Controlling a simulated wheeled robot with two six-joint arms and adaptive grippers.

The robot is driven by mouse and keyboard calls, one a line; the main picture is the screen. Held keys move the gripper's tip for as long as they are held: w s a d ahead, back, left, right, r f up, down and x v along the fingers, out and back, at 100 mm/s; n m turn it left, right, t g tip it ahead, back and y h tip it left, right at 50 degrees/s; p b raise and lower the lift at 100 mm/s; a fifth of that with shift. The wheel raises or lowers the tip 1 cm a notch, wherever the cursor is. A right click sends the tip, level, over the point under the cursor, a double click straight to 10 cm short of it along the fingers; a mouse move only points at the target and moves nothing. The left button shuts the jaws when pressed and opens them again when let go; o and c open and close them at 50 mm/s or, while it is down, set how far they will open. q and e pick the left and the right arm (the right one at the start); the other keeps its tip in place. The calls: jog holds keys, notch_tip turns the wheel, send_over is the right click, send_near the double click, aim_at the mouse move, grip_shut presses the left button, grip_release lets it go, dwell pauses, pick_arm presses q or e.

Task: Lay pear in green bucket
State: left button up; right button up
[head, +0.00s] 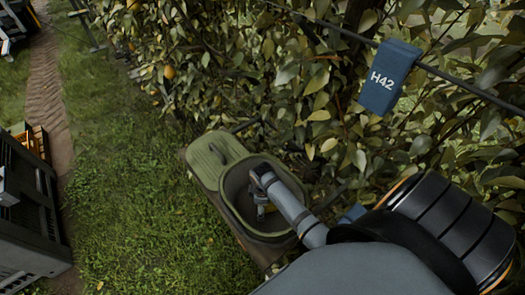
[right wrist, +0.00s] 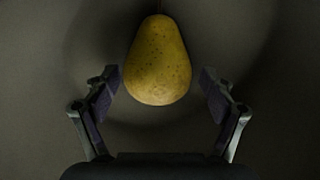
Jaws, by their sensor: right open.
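The green bucket (head: 228,196) stands open at the hedge's foot in the head view, with its grey inside showing. My right gripper (head: 262,207) reaches down inside it from the right. In the right wrist view a yellow speckled pear (right wrist: 158,62) is seen with its stem end at the top, against the dark grey inside of the bucket. My right gripper (right wrist: 160,82) is open, one finger on each side of the pear, with a gap to each. The pear cannot be made out in the head view. My left gripper is not in view.
A leafy hedge (head: 310,90) stands behind, with a blue H42 tag (head: 390,77) on a wire. Grass (head: 130,200) is clear to the left; dark crates (head: 28,215) stand at far left.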

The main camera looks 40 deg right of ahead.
jog(key=shift+r, duration=0.1)
notch_tip(320, 180, up, 12)
jog(key=shift+f, duration=0.1)
dwell(0.4)
